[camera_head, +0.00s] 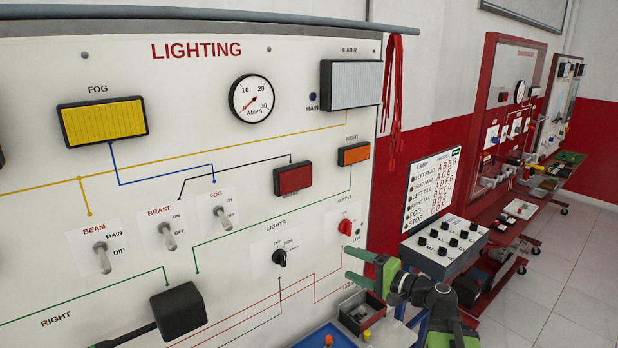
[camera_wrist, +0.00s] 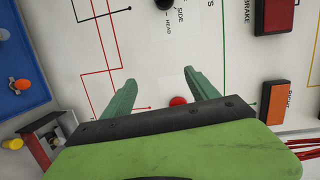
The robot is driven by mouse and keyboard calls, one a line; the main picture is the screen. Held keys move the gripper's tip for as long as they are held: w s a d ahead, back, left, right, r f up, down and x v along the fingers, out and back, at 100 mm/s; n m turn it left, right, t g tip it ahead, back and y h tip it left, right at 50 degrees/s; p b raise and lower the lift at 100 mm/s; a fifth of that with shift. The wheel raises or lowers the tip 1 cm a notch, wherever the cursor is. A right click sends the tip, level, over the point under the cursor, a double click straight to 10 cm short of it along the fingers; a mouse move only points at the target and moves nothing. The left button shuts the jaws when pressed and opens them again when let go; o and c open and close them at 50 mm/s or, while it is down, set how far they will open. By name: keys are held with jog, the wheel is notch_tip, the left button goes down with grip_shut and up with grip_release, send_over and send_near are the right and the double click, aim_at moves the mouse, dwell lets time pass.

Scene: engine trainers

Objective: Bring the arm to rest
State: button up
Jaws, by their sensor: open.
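My gripper (camera_head: 350,263) has two green fingers. It is in front of the lower right of the white LIGHTING board (camera_head: 225,110), just below the red supply knob (camera_head: 346,227). In the wrist view the fingers of my gripper (camera_wrist: 160,77) stand apart with nothing between their tips. The red knob (camera_wrist: 178,101) shows beyond the dark gripper body, between the fingers. I cannot tell how far the fingers are from the board. My arm comes in from the lower right in the head view.
A small bin (camera_head: 361,312) and a blue tray (camera_head: 335,338) lie below my gripper. A grey box with black knobs (camera_head: 444,243) stands to the right. Red leads (camera_head: 394,95) hang at the board's right edge. Open tiled floor (camera_head: 560,275) lies at the far right.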

jog(key=s+a+f+n+g+h, duration=0.2)
jog(key=s+a+f+n+g, duration=0.15)
jog(key=a+f, duration=0.3)
jog(key=s+a+f+n+g+h, duration=0.25)
jog(key=a+f+g, duration=0.2)
jog(key=f, duration=0.25)
jog(key=s+d+f+n+g+h, duration=0.1)
jog(key=s+d+f+g+h, duration=0.1)
jog(key=s+d+f+h, duration=0.2)
jog(key=s+d+f+n+g+h, duration=0.1)
jog(key=s+d+f+h, duration=0.2)
jog(key=d, duration=0.5)
jog(key=shift+s+d+f+g+h, duration=0.15)
jog(key=shift+s+f+g+h, duration=0.25)
jog(key=shift+f+h, duration=0.25)
